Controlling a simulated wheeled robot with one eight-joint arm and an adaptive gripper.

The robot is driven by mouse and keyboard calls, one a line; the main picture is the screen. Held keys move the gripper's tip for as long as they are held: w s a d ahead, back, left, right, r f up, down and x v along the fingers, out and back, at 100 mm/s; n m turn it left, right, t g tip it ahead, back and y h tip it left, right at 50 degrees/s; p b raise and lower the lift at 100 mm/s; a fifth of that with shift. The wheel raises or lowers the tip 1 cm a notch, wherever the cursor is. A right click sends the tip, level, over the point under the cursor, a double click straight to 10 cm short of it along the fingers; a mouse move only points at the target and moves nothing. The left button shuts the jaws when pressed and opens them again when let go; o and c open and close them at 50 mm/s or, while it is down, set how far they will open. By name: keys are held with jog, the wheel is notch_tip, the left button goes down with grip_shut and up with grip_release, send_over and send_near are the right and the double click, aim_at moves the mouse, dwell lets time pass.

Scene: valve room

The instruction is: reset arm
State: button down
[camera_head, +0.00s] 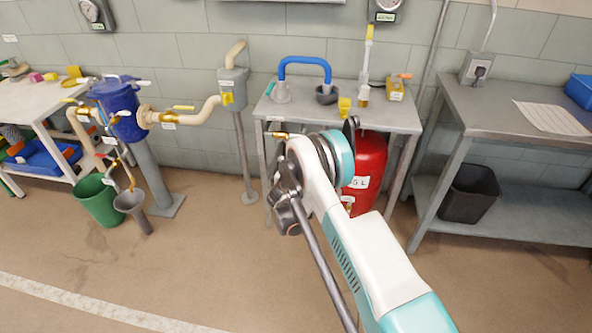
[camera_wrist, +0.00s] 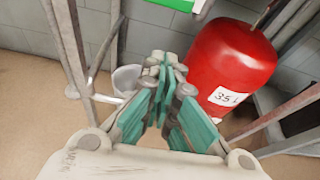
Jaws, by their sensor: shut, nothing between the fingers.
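My arm reaches up from the bottom right in the head view and ends near the small grey table (camera_head: 340,117). My gripper (camera_wrist: 165,68) shows in the wrist view with its teal fingers together and nothing between them. In the head view its fingers are hidden behind the wrist. A red tank (camera_head: 371,160) stands under the small table, partly hidden by my arm. In the wrist view the tank (camera_wrist: 232,55) is just right of my fingers, marked 35 L. I cannot tell whether they touch it.
A blue hose (camera_head: 305,62) and small fittings sit on the small table. Left are a blue vessel (camera_head: 118,108), a green bucket (camera_head: 98,200) and a grey funnel (camera_head: 133,208). Right is a metal bench (camera_head: 500,105) with a black bin (camera_head: 470,193). The floor at lower left is clear.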

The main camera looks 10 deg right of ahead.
jog(key=s+d+r+m+g, duration=0.15)
jog(key=r+m, duration=0.25)
jog(key=r, duration=0.6)
jog(key=s+d+r+m, duration=0.2)
jog(key=r+m, duration=0.2)
jog(key=r, duration=0.5)
jog(key=s+d+r+m+g+y, duration=0.1)
jog(key=s+d+r+m+g, duration=0.15)
jog(key=s+r+m, duration=0.85)
jog(key=s+d+r+m+g+y, duration=0.1)
jog(key=s+r+m, duration=0.3)
jog(key=s, duration=0.6)
jog(key=s+r+m+y, duration=0.1)
jog(key=s+r, duration=0.5)
jog(key=s, duration=0.5)
jog(key=s+f+m+y, duration=0.1)
jog(key=s+m, duration=0.3)
jog(key=s, duration=0.5)
jog(key=s+a+f+m+g, duration=0.1)
jog(key=s+m, duration=0.3)
jog(key=s, duration=0.5)
jog(key=shift+s+a+f+y, duration=0.25)
jog(key=shift+f+y, duration=0.15)
jog(key=shift+f, duration=0.25)
